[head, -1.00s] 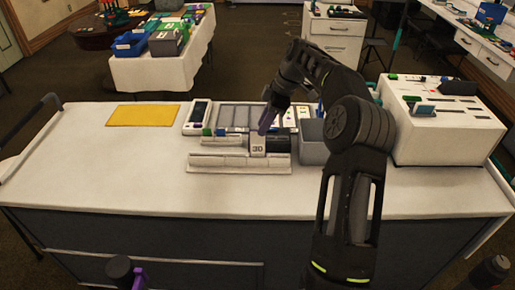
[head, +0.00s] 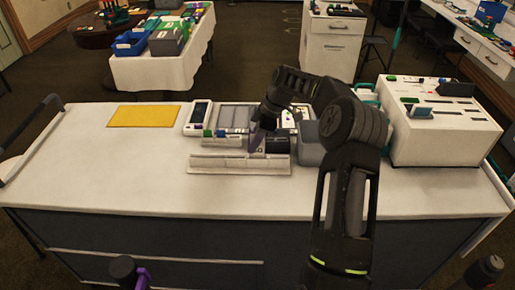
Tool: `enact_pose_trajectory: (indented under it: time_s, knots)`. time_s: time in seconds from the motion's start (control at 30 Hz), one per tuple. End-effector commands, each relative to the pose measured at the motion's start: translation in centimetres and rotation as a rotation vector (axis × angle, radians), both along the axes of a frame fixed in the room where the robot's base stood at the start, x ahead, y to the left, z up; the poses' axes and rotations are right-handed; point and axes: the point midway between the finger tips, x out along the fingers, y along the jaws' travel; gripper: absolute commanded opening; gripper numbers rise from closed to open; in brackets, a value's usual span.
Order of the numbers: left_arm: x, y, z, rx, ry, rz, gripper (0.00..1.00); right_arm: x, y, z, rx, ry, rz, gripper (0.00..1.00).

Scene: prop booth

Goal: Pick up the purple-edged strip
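My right gripper (head: 258,136) reaches from the right over the middle of the white table, pointing down. Its fingertips are at the small white rack (head: 240,162), over the pale block with a dark mark (head: 259,150). The fingers look narrow and greyish purple, and I cannot tell whether they are open or shut, or hold anything. I cannot make out a purple-edged strip for sure; it may be hidden by the gripper.
A grey bin (head: 311,152) and a white box with slots (head: 440,130) stand right of the gripper. Behind the rack are a grey tray (head: 233,117) and a white device (head: 198,115). A yellow sheet (head: 144,116) lies left. The table's front is clear.

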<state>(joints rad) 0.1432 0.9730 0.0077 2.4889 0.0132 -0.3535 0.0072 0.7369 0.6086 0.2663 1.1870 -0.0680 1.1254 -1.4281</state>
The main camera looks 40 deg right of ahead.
Motion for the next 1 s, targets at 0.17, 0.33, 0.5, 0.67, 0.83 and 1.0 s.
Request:
enact_pose_trajectory:
  time_s: [0.17, 0.33, 0.5, 0.67, 0.83, 1.0]
  knots:
    - [0.00, 0.01, -0.07, 0.000, 0.000, 0.000, 0.28, -0.01, -0.01, -0.03, 0.000, 0.000, 0.000, 0.29]
    - [0.00, 0.01, -0.07, 0.000, 0.000, 0.000, 0.28, 0.00, -0.02, -0.01, 0.000, 0.000, 0.000, 0.29]
    - [0.01, 0.00, -0.05, 0.000, 0.000, 0.000, 0.28, -0.01, -0.02, 0.00, 0.000, 0.000, 0.000, 0.29]
    - [0.01, 0.00, -0.05, 0.000, 0.000, 0.000, 0.28, -0.02, -0.02, 0.01, 0.000, 0.000, 0.000, 0.18]
    - [0.01, 0.00, -0.05, 0.000, 0.000, 0.000, 0.28, -0.02, -0.02, 0.01, 0.000, 0.000, 0.000, 0.04]
    - [0.01, 0.00, -0.05, 0.000, 0.000, 0.000, 0.28, -0.02, -0.02, 0.01, 0.000, 0.000, 0.000, 0.00]
